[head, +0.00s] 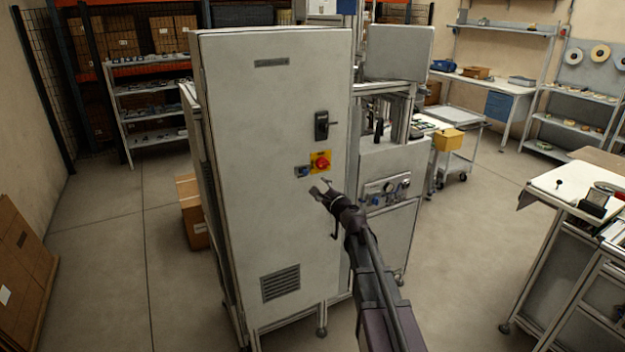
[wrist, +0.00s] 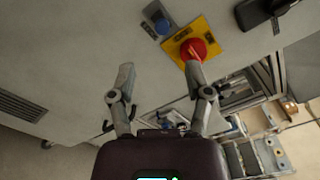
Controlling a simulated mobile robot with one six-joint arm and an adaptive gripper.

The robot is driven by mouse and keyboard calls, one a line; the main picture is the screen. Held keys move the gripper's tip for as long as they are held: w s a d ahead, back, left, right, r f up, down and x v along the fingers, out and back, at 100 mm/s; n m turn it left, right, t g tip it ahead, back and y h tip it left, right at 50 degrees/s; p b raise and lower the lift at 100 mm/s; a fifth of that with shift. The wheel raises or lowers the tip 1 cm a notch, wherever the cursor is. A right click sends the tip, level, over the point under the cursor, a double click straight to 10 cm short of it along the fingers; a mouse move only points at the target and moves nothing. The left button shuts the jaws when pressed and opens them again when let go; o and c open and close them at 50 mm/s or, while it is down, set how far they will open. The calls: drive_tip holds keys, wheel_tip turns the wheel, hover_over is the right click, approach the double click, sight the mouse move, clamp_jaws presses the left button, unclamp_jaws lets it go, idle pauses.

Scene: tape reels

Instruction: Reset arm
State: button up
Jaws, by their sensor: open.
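My arm reaches up from the bottom of the head view, with my gripper (head: 322,188) in front of the grey cabinet (head: 270,200). The gripper is open and empty. A red rotary switch (head: 320,161) on a yellow plate sits on the cabinet door just above the gripper. In the wrist view, my gripper (wrist: 160,82) has its two fingers spread. The right fingertip overlaps the lower edge of the red switch (wrist: 194,49); I cannot tell whether they touch. A blue button (wrist: 162,27) is left of the switch.
A black door handle (head: 322,125) stands out above the switch. A machine panel with gauges (head: 388,188) is right of the cabinet. A workbench (head: 580,190) stands at the right and cardboard boxes (head: 22,255) at the left. Floor (head: 460,260) is clear between machine and workbench.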

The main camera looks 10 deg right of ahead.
drive_tip(key=s+a+f+n+g+y, duration=0.1)
drive_tip(key=s+a+f+n+g, duration=0.3)
drive_tip(key=s+f+n+g, duration=0.25)
drive_tip(key=s+a+f+n+g+y, duration=0.1)
drive_tip(key=s+a+f+n+g, duration=0.3)
drive_tip(key=s+n, duration=0.45)
drive_tip(key=s+d+f+n+g+h, duration=0.3)
drive_tip(key=s+f, duration=0.1)
drive_tip(key=s, duration=0.5)
drive_tip(key=s+d+f+n+g+h, duration=0.3)
drive_tip(key=s+d+f+h, duration=0.1)
drive_tip(key=s, duration=0.6)
drive_tip(key=shift+n+g+h, duration=0.3)
drive_tip(key=shift+g, duration=0.05)
drive_tip(key=shift+w+d, duration=0.1)
idle(1.6)
